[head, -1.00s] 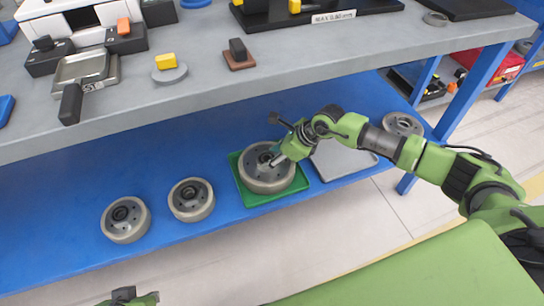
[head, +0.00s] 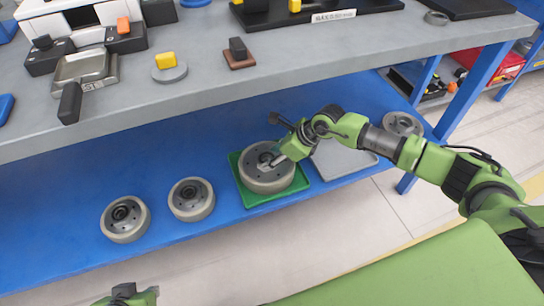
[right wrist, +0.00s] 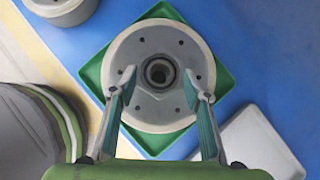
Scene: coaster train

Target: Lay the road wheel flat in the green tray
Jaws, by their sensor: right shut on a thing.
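The road wheel (head: 258,180), a large grey wheel with a dark central hub hole, is in the green tray (head: 262,202) on the blue lower shelf and looks flat. It also shows in the right wrist view (right wrist: 150,40), face up, with the tray's green corners around it. My right gripper (head: 274,162) is over the wheel from the right, shut on its hub, one finger on each side of the hub hole. What is under the wheel is hidden. My left gripper (head: 128,296) shows only partly at the bottom edge, away from the wheel; its fingers cannot be made out.
Two smaller grey wheels (head: 191,199) (head: 125,218) stand on the blue shelf left of the tray. A grey flat tray (head: 340,160) lies to its right, with another wheel (head: 403,124) beyond. The grey bench top (head: 200,90) overhangs the shelf behind.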

